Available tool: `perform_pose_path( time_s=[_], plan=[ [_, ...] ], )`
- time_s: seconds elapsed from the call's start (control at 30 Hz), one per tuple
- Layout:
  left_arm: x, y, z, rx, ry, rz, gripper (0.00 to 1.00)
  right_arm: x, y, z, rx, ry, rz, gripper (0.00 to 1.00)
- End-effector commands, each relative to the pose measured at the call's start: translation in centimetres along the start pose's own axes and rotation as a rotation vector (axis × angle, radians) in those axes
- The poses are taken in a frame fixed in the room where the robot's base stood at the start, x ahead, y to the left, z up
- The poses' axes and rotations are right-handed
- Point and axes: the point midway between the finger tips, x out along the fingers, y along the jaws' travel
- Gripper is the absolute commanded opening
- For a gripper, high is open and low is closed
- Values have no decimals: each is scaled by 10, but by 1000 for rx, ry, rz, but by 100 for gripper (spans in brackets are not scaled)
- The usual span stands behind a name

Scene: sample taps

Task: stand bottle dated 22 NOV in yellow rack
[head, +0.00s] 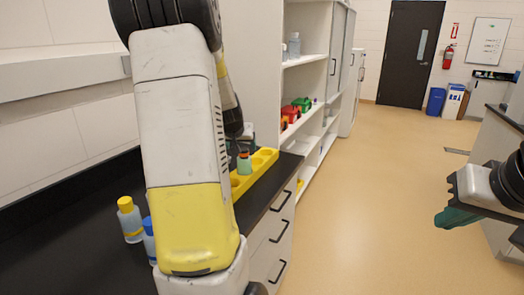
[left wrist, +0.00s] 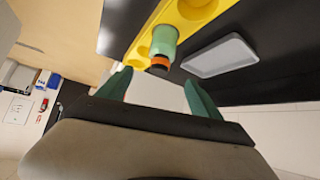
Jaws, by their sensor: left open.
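A green bottle (head: 244,165) with a dark and orange cap stands in a hole of the yellow rack (head: 265,157) on the black counter. The left wrist view shows this bottle (left wrist: 163,42) in the rack (left wrist: 136,47), its cap facing the gripper. My left gripper (left wrist: 158,90) is open and empty, its green fingers apart and clear of the cap. A yellow-capped bottle (head: 130,220) and a blue-capped bottle (head: 149,240) stand on the counter. No date is legible. My right gripper (head: 455,217) is over the floor at the right; its opening is unclear.
A pale tray (left wrist: 220,57) lies on the counter beside the rack in the left wrist view. Shelves with red and green bins (head: 301,104) stand beyond the counter. Drawers (head: 275,245) form its front. The floor (head: 370,190) to the right is open.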

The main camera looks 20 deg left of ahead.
Motion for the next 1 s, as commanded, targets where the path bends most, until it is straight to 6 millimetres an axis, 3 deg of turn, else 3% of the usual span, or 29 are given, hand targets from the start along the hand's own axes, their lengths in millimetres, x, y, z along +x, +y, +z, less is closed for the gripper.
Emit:
perform_pose_path(
  time_s=[0.3,0.37,0.47,0.57,0.7,0.83,1.0],
  plan=[
    [-25,3,0,1,-1,6,74,0,0,0,0,0,0,0],
    [-34,11,2,0,-5,26,74,0,0,0,0,0,0,0],
    [-67,40,10,-1,-25,95,74,0,0,0,0,0,0,0],
    [-120,81,31,16,-65,195,74,0,0,0,0,0,0,0],
    [-199,129,82,78,-137,315,74,0,0,0,0,0,0,0],
    [-256,150,133,149,-195,368,74,0,0,0,0,0,0,0],
    [-293,155,180,212,-244,381,74,0,0,0,0,0,0,0]
  ],
)
